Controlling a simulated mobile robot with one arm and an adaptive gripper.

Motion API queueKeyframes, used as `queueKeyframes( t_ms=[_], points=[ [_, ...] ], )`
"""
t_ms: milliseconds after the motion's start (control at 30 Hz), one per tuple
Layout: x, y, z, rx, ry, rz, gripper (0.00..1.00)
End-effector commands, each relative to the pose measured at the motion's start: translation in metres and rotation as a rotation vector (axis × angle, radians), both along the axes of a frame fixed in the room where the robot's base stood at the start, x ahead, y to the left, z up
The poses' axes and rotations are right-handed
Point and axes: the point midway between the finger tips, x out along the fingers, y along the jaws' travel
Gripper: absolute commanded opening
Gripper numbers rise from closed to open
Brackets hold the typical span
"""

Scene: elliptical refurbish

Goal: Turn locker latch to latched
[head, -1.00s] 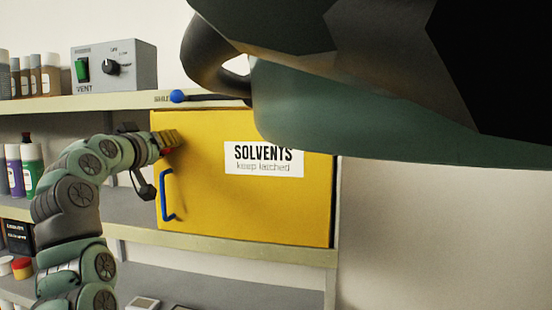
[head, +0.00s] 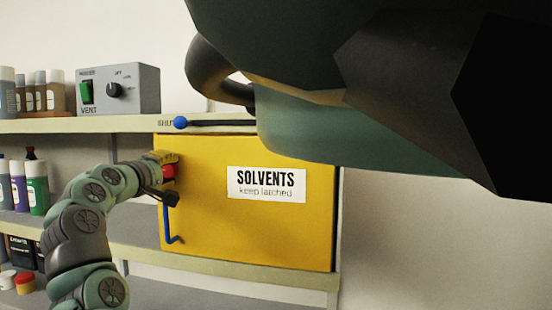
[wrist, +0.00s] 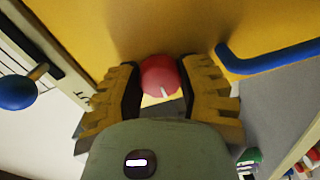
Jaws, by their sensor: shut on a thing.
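The yellow locker (head: 290,225) has a closed-looking door with a "SOLVENTS keep latched" label (head: 266,183). Its latch is a round red knob (head: 169,171) near the door's upper left edge. In the wrist view the knob (wrist: 158,72) carries a short white mark on its near side. My gripper (head: 166,173) is at the knob; in the wrist view its yellow ribbed fingers (wrist: 163,85) stand on both sides of it, shut on it. The blue door handle (head: 166,222) is just below, its upper part hidden by my gripper.
A blue ball-ended lever (head: 180,122) lies along the shelf edge above the locker; its ball (wrist: 17,92) is left in the wrist view. A grey VENT box (head: 118,90) stands on the top shelf. Bottles (head: 37,184) stand left of my arm.

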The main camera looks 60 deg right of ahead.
Motion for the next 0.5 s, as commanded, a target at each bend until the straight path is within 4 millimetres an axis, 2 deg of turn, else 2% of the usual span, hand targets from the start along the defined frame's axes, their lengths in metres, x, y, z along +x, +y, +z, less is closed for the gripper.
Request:
queueKeyframes(
  t_ms=[500],
  points=[
    [0.0005,-0.0001,-0.0009,-0.022,0.059,0.001,0.02]
  ],
)
